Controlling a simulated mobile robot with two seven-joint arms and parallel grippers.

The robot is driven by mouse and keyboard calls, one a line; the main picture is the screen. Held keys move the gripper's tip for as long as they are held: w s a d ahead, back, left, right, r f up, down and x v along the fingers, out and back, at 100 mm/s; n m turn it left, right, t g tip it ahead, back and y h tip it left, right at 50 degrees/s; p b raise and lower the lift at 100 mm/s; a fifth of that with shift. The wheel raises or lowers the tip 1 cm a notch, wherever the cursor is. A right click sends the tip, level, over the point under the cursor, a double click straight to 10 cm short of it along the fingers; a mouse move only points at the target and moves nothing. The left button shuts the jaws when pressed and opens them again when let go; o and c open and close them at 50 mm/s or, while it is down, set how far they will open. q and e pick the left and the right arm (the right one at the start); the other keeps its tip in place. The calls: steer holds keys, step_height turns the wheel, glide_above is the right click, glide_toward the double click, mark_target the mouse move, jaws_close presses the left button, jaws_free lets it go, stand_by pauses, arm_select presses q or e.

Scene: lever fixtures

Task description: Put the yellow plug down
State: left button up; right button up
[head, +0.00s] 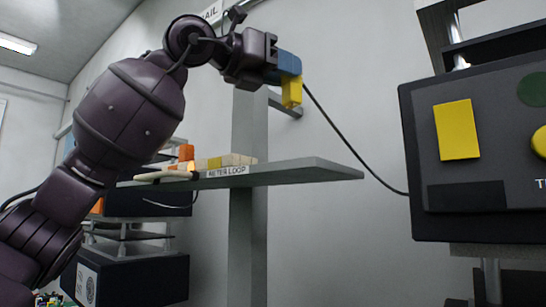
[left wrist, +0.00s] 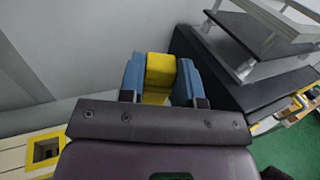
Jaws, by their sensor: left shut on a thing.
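The yellow plug (head: 291,91) is held in my left gripper (head: 289,65), above a grey shelf (head: 310,170) in the head view. The plug is clear of the shelf and touches nothing else that I can see. My right gripper is not in view.
The shelf has a "METER LOOP" label and holds several blocks (head: 230,160) and an orange piece (head: 186,153) at its left. Its right end is bare. A dark box (head: 480,130) with a yellow square stands at right. A yellow-rimmed socket (left wrist: 46,150) shows in the left wrist view.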

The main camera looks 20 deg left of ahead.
mark_target(286, 97)
arm_select(q)
steer(key=f, duration=0.5)
steer(key=shift+d, duration=0.2)
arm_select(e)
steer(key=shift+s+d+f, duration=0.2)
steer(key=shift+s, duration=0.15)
arm_select(q)
steer(key=shift+a+f+p, duration=0.1)
steer(key=shift+f+p, duration=0.2)
steer(key=shift+f, duration=2)
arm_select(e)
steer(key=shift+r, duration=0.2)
arm_select(q)
steer(key=shift+f, duration=0.1)
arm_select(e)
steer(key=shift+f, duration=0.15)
arm_select(q)
steer(key=o, duration=0.5)
steer(key=shift+f+b, duration=0.1)
steer(key=shift+b, duration=0.2)
steer(key=shift+c, duration=0.2)
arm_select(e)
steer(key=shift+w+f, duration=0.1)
arm_select(q)
steer(key=o, duration=0.5)
steer(key=shift+c, duration=0.2)
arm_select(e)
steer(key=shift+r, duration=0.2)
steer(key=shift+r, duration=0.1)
